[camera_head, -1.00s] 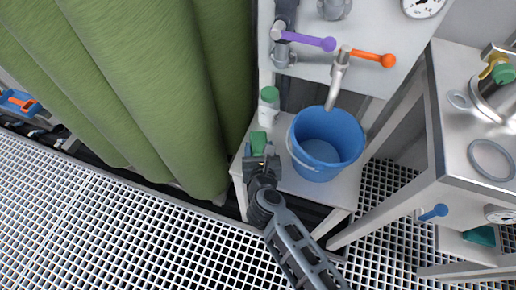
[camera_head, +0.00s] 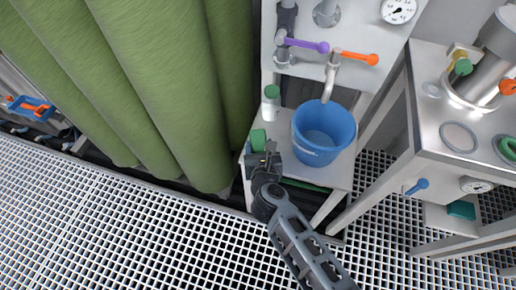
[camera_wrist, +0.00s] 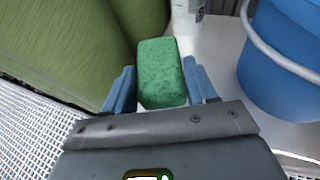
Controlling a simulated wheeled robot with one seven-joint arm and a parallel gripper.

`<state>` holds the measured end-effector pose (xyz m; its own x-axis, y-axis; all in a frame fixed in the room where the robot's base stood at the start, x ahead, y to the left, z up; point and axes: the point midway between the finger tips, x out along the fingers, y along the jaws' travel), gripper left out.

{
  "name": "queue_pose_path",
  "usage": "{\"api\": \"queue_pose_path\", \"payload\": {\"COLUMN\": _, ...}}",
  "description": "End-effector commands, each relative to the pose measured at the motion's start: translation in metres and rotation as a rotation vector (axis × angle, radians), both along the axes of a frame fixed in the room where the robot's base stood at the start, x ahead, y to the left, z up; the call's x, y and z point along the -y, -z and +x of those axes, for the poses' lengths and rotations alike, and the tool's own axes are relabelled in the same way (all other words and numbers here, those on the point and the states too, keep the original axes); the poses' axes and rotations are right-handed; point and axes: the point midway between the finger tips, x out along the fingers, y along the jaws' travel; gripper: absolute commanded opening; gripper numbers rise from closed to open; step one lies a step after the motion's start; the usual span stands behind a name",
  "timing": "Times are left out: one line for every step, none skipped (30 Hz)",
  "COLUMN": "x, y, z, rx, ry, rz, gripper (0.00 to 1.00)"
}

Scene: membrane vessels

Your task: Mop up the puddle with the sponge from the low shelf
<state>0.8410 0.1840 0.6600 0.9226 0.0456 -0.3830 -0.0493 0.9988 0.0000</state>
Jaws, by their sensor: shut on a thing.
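The green sponge (camera_head: 257,139) is at the left end of the low white shelf (camera_head: 325,178), beside a white bottle with a green cap (camera_head: 271,104). In the wrist view the speckled sponge (camera_wrist: 161,72) stands between the two blue fingers of my gripper (camera_wrist: 162,84), and my gripper is shut on it. In the head view my gripper (camera_head: 259,153) is at the shelf's front left, its fingers partly hidden. I cannot tell whether the sponge still touches the shelf. I cannot make out a puddle in these views.
A blue bucket (camera_head: 323,133) stands on the shelf, right of the sponge, under a tap (camera_head: 330,82). Tall green membrane cylinders (camera_head: 160,90) rise close on the left. A metal table (camera_head: 440,120) stands at right. The grating floor (camera_head: 130,230) in front is open.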

Motion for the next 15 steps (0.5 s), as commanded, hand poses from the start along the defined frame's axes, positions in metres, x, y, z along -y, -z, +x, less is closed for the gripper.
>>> {"api": "queue_pose_path", "payload": {"x": 0.001, "y": -0.012, "z": 0.002, "rx": 0.001, "ry": 0.001, "rz": 0.000, "gripper": 0.28}}
{"api": "queue_pose_path", "payload": {"x": 0.002, "y": -0.016, "z": 0.003, "rx": 0.001, "ry": 0.001, "rz": 0.001, "gripper": 0.28}}
{"api": "queue_pose_path", "payload": {"x": 0.003, "y": -0.020, "z": 0.004, "rx": 0.001, "ry": 0.001, "rz": 0.001, "gripper": 0.28}}
{"api": "queue_pose_path", "payload": {"x": 0.003, "y": -0.023, "z": 0.004, "rx": 0.001, "ry": 0.002, "rz": 0.000, "gripper": 0.28}}
{"api": "queue_pose_path", "payload": {"x": 0.004, "y": -0.025, "z": 0.005, "rx": 0.000, "ry": 0.002, "rz": 0.000, "gripper": 0.28}}
{"api": "queue_pose_path", "payload": {"x": 0.004, "y": -0.028, "z": 0.006, "rx": 0.000, "ry": 0.002, "rz": 0.000, "gripper": 0.28}}
{"api": "queue_pose_path", "payload": {"x": 0.005, "y": -0.029, "z": 0.006, "rx": 0.000, "ry": 0.002, "rz": 0.000, "gripper": 0.28}}
{"api": "queue_pose_path", "payload": {"x": 0.005, "y": -0.030, "z": 0.006, "rx": 0.000, "ry": 0.002, "rz": 0.000, "gripper": 0.28}}
{"api": "queue_pose_path", "payload": {"x": 0.005, "y": -0.031, "z": 0.007, "rx": 0.000, "ry": 0.002, "rz": -0.001, "gripper": 0.28}}
{"api": "queue_pose_path", "payload": {"x": 0.005, "y": -0.031, "z": 0.007, "rx": 0.000, "ry": 0.002, "rz": -0.001, "gripper": 0.28}}
{"api": "queue_pose_path", "payload": {"x": 0.005, "y": -0.031, "z": 0.007, "rx": 0.000, "ry": 0.002, "rz": -0.001, "gripper": 0.28}}
{"api": "queue_pose_path", "payload": {"x": 0.005, "y": -0.030, "z": 0.007, "rx": 0.000, "ry": 0.002, "rz": -0.001, "gripper": 0.28}}
{"api": "queue_pose_path", "payload": {"x": 0.005, "y": -0.030, "z": 0.007, "rx": 0.000, "ry": 0.002, "rz": -0.001, "gripper": 0.28}}
{"api": "queue_pose_path", "payload": {"x": 0.005, "y": -0.030, "z": 0.007, "rx": 0.000, "ry": 0.001, "rz": 0.000, "gripper": 0.28}}
{"api": "queue_pose_path", "payload": {"x": 0.005, "y": -0.030, "z": 0.007, "rx": 0.000, "ry": 0.001, "rz": 0.000, "gripper": 0.28}}
